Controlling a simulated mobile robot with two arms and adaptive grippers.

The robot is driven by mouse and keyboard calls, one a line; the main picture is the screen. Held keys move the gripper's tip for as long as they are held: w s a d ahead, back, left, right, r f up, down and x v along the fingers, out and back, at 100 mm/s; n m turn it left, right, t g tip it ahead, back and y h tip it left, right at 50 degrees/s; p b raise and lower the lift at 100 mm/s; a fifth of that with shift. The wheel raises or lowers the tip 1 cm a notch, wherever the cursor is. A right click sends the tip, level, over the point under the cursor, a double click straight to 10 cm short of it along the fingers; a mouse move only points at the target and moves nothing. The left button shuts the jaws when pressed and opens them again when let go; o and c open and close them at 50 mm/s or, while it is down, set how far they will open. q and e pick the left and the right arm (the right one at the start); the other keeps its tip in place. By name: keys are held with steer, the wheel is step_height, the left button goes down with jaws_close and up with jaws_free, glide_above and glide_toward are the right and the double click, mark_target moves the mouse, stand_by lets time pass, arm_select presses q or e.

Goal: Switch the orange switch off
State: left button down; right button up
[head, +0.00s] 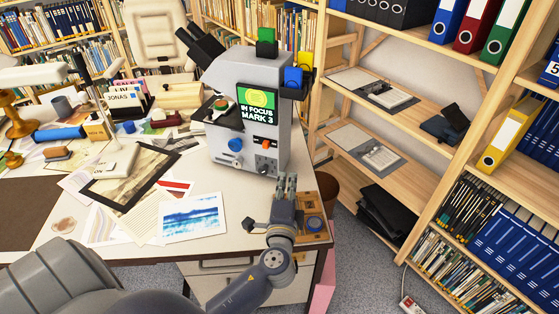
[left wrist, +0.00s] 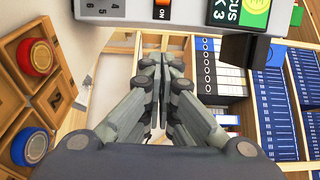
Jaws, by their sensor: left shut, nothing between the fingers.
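The orange switch (head: 265,143) sits on the front of a grey microscope-like device (head: 222,80), below its screen reading "IN FOCUS MARK 3" (head: 257,105). Which way the switch is set is too small to tell. My left gripper (head: 286,182) is just below and to the right of the switch in the head view, near the device's lower front, apart from the switch. Its fingers are together and empty, and show in the left wrist view (left wrist: 161,62). A bit of orange (left wrist: 163,4) shows at that view's top edge, above the fingertips. My right gripper is out of sight.
A blue knob (head: 235,144) is left of the switch. A wooden tray (head: 324,236) on the desk corner holds red (left wrist: 37,57) and blue (left wrist: 31,147) round pieces. Papers and a blue seascape print (head: 194,217) lie left. Wooden shelves (head: 470,185) stand right.

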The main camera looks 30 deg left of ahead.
mark_target(272, 143)
arm_select(q)
steer(key=w+a+p, duration=0.1)
steer(key=w+a, duration=0.3)
steer(key=w+a+p, duration=0.2)
steer(key=w+a, duration=0.1)
steer(key=a, duration=0.1)
steer(key=shift+w+a, duration=0.2)
steer(key=shift+w, duration=0.15)
steer(key=shift+s+a+f+b, duration=0.1)
steer(key=shift+s+a+b, duration=0.1)
steer(key=shift+a, duration=0.3)
steer(key=shift+s+a+b, duration=0.1)
steer(key=shift+a+b, duration=0.1)
steer(key=shift+a, duration=0.3)
steer(key=shift+w, duration=0.1)
